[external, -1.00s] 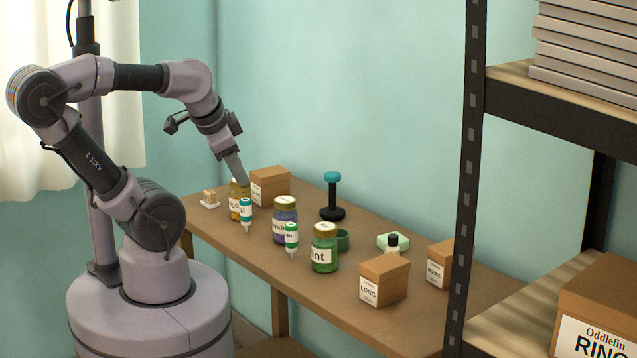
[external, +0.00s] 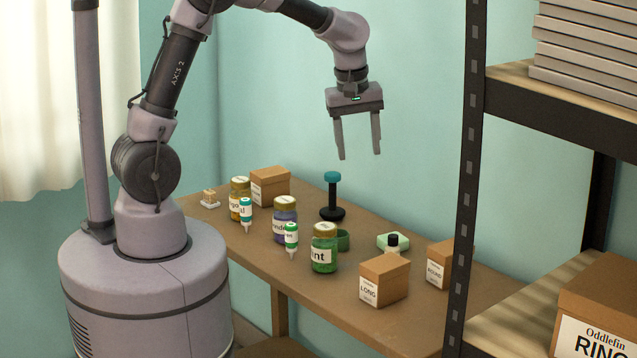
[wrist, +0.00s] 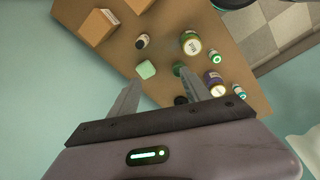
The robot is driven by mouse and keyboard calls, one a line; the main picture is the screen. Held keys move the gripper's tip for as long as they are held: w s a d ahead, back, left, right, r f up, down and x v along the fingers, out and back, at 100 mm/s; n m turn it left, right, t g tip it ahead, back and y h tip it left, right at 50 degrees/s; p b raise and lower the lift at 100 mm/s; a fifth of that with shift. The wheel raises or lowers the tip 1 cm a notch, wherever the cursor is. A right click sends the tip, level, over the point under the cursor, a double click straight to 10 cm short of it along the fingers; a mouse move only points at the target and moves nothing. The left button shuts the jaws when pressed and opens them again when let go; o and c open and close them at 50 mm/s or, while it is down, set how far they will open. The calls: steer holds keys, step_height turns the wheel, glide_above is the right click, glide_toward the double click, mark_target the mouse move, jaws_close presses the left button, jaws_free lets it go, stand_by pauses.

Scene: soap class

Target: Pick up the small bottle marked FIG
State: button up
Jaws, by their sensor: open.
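No label in view reads FIG. A small black-capped bottle (external: 392,243) stands behind the LONG box, its label hidden. It also shows in the wrist view (wrist: 142,41), its lettering too small to read. A small green-capped bottle (external: 291,238) and a small teal-capped bottle (external: 246,213) stand at the table's front side; their visible letters look like "en" and "il". My gripper (external: 360,156) is open and empty, high above the table, pointing down. In the wrist view its fingers (wrist: 160,82) are spread, with the black-capped bottle beyond them.
Jars of green (external: 324,256), purple (external: 285,228) and amber (external: 238,207) stand in a row. A shelf post (external: 465,180) rises at right.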

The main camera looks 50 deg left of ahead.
mark_target(393, 237)
steer(key=w+d+f+n+g+p, duration=0.2)
steer(key=w+d+f+n, duration=0.4)
steer(key=f, duration=0.2)
steer(key=shift+n, duration=0.4)
step_height(393, 237, down, 12)
steer(key=b, duration=0.5)
steer(key=shift+s+a+f, duration=0.1)
steer(key=shift+s+a, duration=0.05)
steer(key=f+b, duration=0.1)
steer(key=f, duration=0.1)
steer(key=f+b, duration=0.1)
steer(key=f, duration=0.1)
steer(key=f+b, duration=0.1)
steer(key=shift+a+f, duration=0.25)
steer(key=shift+f, duration=0.15)
steer(key=shift+r, duration=0.2)
jaws_close()
